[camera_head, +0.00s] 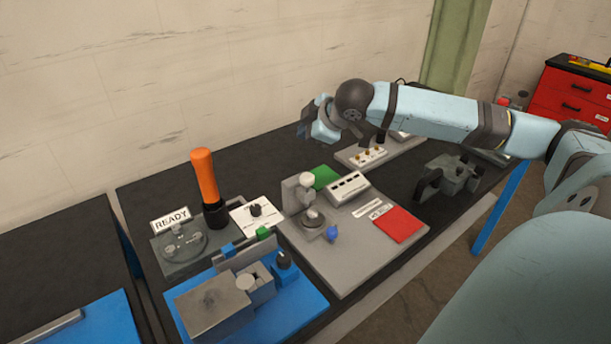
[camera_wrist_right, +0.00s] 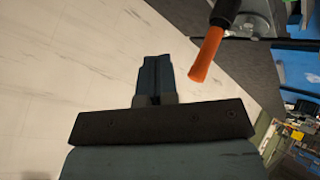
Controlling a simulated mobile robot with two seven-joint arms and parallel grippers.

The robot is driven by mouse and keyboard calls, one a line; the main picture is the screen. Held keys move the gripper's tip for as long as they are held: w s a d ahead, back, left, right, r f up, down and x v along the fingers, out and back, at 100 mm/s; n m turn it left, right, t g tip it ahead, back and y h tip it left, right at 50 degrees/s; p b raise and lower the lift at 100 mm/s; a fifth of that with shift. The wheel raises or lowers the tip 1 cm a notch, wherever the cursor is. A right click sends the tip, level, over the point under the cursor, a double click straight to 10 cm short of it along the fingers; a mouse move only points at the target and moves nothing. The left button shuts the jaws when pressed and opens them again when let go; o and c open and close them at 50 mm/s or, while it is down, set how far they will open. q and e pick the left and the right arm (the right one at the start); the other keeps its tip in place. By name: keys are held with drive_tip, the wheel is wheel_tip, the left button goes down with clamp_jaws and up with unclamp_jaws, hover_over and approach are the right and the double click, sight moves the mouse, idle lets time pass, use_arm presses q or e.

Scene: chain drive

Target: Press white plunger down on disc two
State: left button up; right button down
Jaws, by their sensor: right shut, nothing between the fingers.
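The white plunger (camera_head: 306,180) is a round white knob at the top of a small grey press on the grey board. A grey metal disc (camera_head: 312,216) lies under it on the press base. A gap shows between the plunger and the disc. I see no number on the disc. My right gripper (camera_head: 306,120) is up and behind the press, well clear of the plunger. Its fingers also show in the right wrist view (camera_wrist_right: 155,75), closed together and empty, with the pale wall behind them. My left gripper is not in view.
A blue ball (camera_head: 332,233), green pad (camera_head: 324,177) and red pad (camera_head: 401,224) are on the press board (camera_head: 345,267). A blue-based fixture (camera_head: 301,310) is in front.

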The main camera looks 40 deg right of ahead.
drive_tip(key=b, duration=0.7)
hover_over(306, 177)
wheel_tip(306, 177, down, 6)
drive_tip(key=shift+f, duration=1.45)
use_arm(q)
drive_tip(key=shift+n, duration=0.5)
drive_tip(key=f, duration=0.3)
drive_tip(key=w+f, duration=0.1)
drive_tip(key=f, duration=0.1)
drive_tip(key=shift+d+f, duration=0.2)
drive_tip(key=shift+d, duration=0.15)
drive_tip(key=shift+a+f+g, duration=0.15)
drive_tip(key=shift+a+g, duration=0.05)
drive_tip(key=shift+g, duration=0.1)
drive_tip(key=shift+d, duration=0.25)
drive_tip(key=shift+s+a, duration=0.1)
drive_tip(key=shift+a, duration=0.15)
use_arm(e)
drive_tip(key=shift+f, duration=0.1)
